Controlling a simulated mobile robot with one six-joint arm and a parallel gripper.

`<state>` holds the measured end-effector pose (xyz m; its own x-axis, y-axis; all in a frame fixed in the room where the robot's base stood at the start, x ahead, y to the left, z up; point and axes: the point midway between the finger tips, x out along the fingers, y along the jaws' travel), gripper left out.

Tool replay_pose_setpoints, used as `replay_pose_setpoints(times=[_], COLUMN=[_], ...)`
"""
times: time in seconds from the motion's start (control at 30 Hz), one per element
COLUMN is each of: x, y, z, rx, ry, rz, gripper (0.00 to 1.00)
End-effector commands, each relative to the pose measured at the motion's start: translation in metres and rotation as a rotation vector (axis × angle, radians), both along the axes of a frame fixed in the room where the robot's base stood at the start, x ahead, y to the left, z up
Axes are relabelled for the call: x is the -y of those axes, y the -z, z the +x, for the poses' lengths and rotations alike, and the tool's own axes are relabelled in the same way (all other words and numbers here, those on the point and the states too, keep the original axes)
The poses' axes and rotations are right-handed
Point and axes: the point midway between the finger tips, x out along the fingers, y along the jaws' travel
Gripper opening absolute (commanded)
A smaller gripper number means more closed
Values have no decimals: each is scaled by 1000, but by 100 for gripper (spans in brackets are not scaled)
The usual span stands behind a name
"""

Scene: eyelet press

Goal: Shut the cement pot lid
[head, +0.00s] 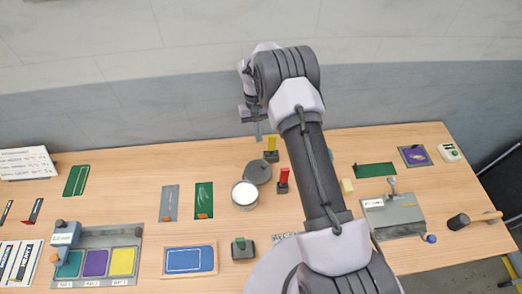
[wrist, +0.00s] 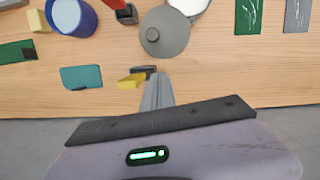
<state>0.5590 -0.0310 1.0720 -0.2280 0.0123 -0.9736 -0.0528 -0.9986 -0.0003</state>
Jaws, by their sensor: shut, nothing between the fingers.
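The cement pot (head: 244,195) is a pale round pot with its whitish inside showing from above. Its lid (head: 258,171) is a dark grey disc swung open at the pot's back side; the pot mouth is uncovered. In the wrist view the lid (wrist: 165,38) shows a small knob, and the pot (wrist: 189,5) is cut off by the top edge. My gripper (head: 259,138) is above the back edge of the table, behind the lid and apart from it. Its fingers (wrist: 158,88) are shut and empty, pointing toward the lid.
A yellow-topped block (head: 271,146) stands close to my gripper, right of the lid. A red-topped block (head: 283,177) stands right of the pot. A blue cup (wrist: 70,16) and a teal pad (wrist: 82,77) lie further along. The table left of the lid is clear up to a green card (head: 203,198).

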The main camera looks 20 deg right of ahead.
Motion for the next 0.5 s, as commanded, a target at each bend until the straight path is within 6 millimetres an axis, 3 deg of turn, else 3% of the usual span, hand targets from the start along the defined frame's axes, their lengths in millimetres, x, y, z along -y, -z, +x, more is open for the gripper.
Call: replay_pose_setpoints(times=[0.2,0.5], x=[-1,-3], y=[46,49], z=[-12,-48], rx=[-4,0], ry=[0,1], rz=[0,0], gripper=[0,0])
